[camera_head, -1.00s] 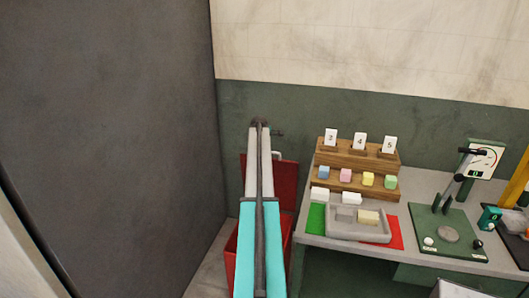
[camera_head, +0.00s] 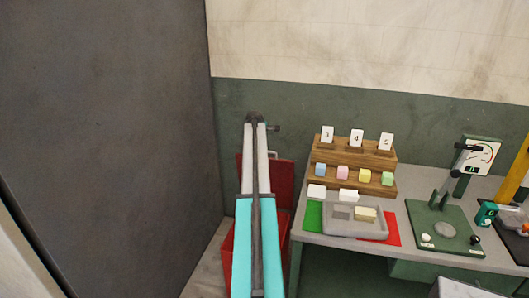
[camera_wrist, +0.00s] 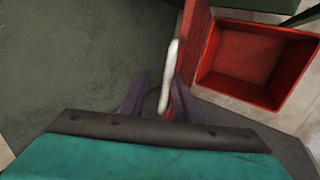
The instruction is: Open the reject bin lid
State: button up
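The reject bin (camera_wrist: 293,82) is red and open at the top. Its empty inside shows in the wrist view, and part of it shows left of the bench in the head view (camera_head: 228,262). Its red lid (camera_head: 283,182) stands raised, roughly upright, at the back of the bin; its edge side shows in the wrist view (camera_wrist: 194,35). A white handle (camera_wrist: 171,72) is on the lid. My gripper (camera_wrist: 160,88) has its two dark fingers apart, with the handle between or just beyond them. I cannot tell whether they touch it. In the head view my arm hides most of the gripper.
A grey bench (camera_head: 316,240) stands right of the bin, with a wooden rack (camera_head: 352,160) of coloured blocks, a grey tray (camera_head: 354,232) and a green gauge press (camera_head: 440,238). A dark grey panel (camera_head: 105,130) stands close on the left. The green wall is just behind the bin.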

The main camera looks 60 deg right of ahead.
jog(key=b+v, duration=0.3)
jog(key=v, duration=0.9)
jog(key=shift+r+b, duration=0.15)
jog(key=shift+b, duration=0.2)
